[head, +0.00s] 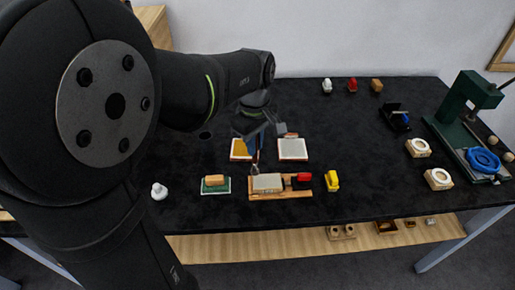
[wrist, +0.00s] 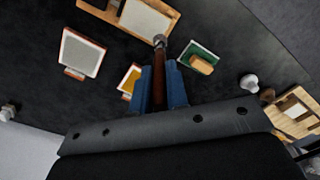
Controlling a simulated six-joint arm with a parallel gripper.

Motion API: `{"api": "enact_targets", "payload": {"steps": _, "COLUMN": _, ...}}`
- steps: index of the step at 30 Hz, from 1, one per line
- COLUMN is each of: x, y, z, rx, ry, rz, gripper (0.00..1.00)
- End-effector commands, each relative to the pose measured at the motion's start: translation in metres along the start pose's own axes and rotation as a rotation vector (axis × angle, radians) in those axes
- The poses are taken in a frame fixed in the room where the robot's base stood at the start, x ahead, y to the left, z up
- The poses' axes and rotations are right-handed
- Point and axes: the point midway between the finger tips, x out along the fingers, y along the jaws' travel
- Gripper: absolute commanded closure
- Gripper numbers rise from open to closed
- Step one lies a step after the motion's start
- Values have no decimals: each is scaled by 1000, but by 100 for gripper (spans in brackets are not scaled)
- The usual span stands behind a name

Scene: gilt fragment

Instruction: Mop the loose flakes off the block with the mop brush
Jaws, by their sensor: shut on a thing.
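My gripper (wrist: 160,90) has its blue fingers shut on the brown handle of the mop brush (wrist: 159,68). The brush's pale, rounded head points away from the fingers, and the brush hangs roughly upright in the head view. The pale block (head: 267,183) lies on a wooden board (head: 285,195); it also shows at the top of the wrist view (wrist: 146,20). The brush head is near the block's left end in the head view; I cannot tell whether they touch. Loose flakes are too small to make out.
On the board, right of the block, is a red item (head: 304,177); a yellow item (head: 332,181) stands beside it. A green tray (head: 206,189) with an orange pad lies left. Two framed pads, one white (head: 292,149), lie behind. A green press (head: 462,120) stands far right.

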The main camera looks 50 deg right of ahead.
Motion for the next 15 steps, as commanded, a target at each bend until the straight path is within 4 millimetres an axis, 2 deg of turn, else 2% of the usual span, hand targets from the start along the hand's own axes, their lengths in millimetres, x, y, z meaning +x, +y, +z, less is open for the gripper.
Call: {"api": "enact_targets", "payload": {"steps": 15, "x": -47, "y": 0, "z": 0, "rx": 0, "ry": 1, "rz": 2, "gripper": 100}}
